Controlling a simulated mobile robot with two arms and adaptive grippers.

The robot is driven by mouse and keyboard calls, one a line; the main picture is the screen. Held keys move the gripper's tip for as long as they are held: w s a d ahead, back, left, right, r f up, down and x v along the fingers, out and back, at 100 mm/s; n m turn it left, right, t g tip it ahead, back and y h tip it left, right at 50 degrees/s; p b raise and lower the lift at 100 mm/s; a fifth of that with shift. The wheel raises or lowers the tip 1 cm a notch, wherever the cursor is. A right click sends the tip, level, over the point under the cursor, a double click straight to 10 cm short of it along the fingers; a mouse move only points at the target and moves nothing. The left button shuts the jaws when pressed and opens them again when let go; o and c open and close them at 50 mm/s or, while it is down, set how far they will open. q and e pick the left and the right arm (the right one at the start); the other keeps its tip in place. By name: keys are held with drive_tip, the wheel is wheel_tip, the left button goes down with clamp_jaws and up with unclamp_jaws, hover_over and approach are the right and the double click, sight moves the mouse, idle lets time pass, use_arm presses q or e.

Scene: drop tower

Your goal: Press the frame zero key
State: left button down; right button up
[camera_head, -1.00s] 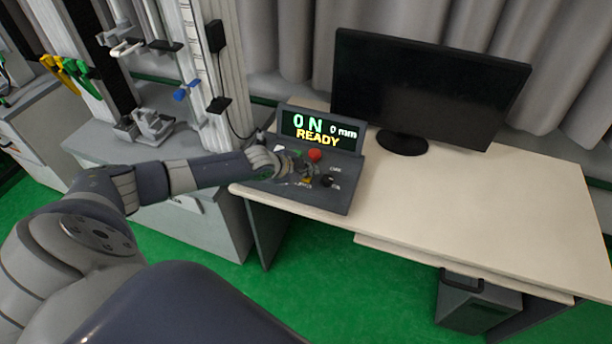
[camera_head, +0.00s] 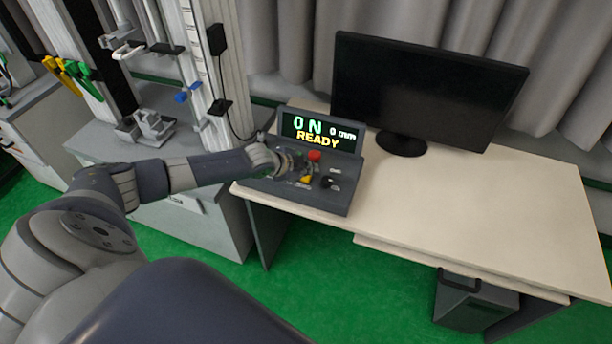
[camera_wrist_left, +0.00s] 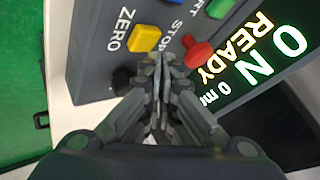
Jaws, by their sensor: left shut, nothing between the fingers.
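The dark grey control box (camera_head: 325,200) stands on the left end of the desk, its display (camera_head: 318,131) reading "0 N", "0 mm" and "READY". In the left wrist view a yellow key (camera_wrist_left: 146,38) sits beside the printed word ZERO. It also shows in the head view (camera_head: 306,180). A red key (camera_wrist_left: 198,55) is beside STOP. My left gripper (camera_head: 300,167) is over the box; in the wrist view its closed, empty fingertips (camera_wrist_left: 158,62) are near the yellow and red keys. I cannot tell whether they touch the panel. My right gripper is not in view.
A green key (camera_wrist_left: 220,8) and a blue key (camera_wrist_left: 173,1) are farther along the panel. A black knob (camera_head: 327,182) is beside the yellow key. A monitor (camera_head: 420,92) stands behind on the desk (camera_head: 480,220), whose right part is clear. A tower rail (camera_head: 208,80) rises at left.

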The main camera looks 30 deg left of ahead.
sight(308, 179)
use_arm(q)
wheel_tip(308, 179, up, 5)
drive_tip(key=p, duration=0.4)
drive_tip(key=shift+p, duration=0.4)
drive_tip(key=shift+d, duration=0.1)
